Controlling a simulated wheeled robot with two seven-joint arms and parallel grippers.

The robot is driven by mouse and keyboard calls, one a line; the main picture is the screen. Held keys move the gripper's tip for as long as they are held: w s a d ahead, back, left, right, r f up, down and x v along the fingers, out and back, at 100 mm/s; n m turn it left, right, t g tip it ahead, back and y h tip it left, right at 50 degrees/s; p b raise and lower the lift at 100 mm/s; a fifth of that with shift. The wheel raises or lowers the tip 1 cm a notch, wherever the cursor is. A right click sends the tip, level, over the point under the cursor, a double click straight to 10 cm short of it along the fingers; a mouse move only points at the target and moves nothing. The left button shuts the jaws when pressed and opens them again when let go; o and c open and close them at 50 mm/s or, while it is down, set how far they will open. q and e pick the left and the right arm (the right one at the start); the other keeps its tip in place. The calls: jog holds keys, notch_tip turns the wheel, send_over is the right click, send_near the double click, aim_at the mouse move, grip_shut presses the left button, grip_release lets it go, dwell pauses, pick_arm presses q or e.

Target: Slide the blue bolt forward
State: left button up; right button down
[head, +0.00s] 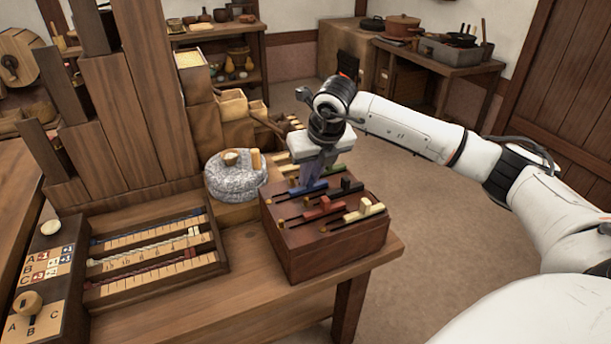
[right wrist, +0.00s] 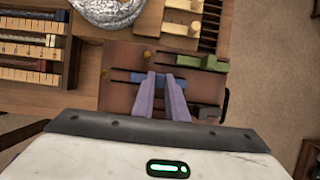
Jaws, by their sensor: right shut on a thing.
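The blue bolt (head: 307,188) lies in a slot on the top of a dark wooden box (head: 325,255), among green, black, red and cream bolts. My right gripper (head: 311,180) points down onto it from above, its fingers closed on the bolt's upright part, which they mostly hide. In the right wrist view the blue bolt (right wrist: 141,77) shows on both sides of the two fingertips (right wrist: 161,77). My left gripper is in neither view.
The green bolt (head: 330,171), black bolt (head: 350,185), red bolt (head: 325,208) and cream bolt (head: 366,210) sit close by on the box. A grey quern stone (head: 234,178) stands just left of it. A rack of sliding scales (head: 155,250) lies further left. Floor to the right is clear.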

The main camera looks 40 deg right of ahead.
jog(key=c, duration=1.8)
grip_release()
jog(key=shift+s+d, duration=0.1)
jog(key=shift+d, duration=0.3)
jog(key=shift+o, duration=0.2)
jog(key=shift+a, duration=0.1)
jog(key=shift+r, duration=0.35)
jog(key=v, duration=0.9)
jog(key=shift+s+r+p, duration=0.25)
jog(key=shift+s+p, duration=0.05)
jog(key=shift+p, duration=0.05)
